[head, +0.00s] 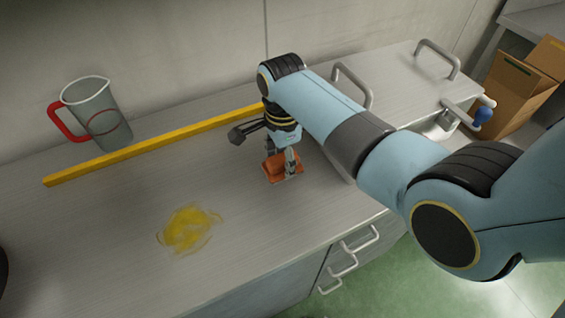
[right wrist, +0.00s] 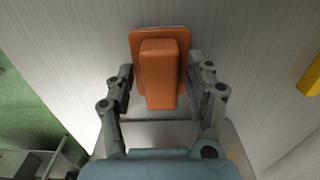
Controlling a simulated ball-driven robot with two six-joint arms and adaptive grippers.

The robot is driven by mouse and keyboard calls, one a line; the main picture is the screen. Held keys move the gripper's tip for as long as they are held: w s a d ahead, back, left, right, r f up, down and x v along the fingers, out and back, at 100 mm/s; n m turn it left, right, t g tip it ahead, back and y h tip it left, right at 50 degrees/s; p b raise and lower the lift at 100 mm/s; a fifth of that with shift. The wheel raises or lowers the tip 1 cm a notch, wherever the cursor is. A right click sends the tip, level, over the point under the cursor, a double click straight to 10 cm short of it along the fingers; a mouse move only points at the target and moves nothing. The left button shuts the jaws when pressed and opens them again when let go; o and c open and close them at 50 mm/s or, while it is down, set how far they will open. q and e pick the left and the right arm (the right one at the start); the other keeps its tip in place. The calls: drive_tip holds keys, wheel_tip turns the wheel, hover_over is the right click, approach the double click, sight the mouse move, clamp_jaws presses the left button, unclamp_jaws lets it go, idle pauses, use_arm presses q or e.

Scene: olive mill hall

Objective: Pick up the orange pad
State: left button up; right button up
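The orange pad (head: 272,165) lies on the metal counter (head: 110,215), with a raised block-shaped grip on a flat base. It also shows in the right wrist view (right wrist: 160,75), at the top middle. My right gripper (head: 280,168) reaches down over the pad and partly hides it in the head view. In the right wrist view its two fingers (right wrist: 160,82) stand apart on either side of the pad's grip, with a gap visible on each side. My left gripper is not in view.
A yellow smear (head: 189,229) marks the counter left of the pad. A yellow bar (head: 150,146) lies behind it, and a clear jug with a red handle (head: 98,112) stands at back left. Metal handles (head: 354,86) rise at the right. Cardboard boxes (head: 520,90) stand beyond.

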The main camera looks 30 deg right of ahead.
sight(283, 157)
clamp_jaws()
wheel_tip(283, 157, up, 10)
drive_tip(key=shift+w, duration=0.1)
idle(0.5)
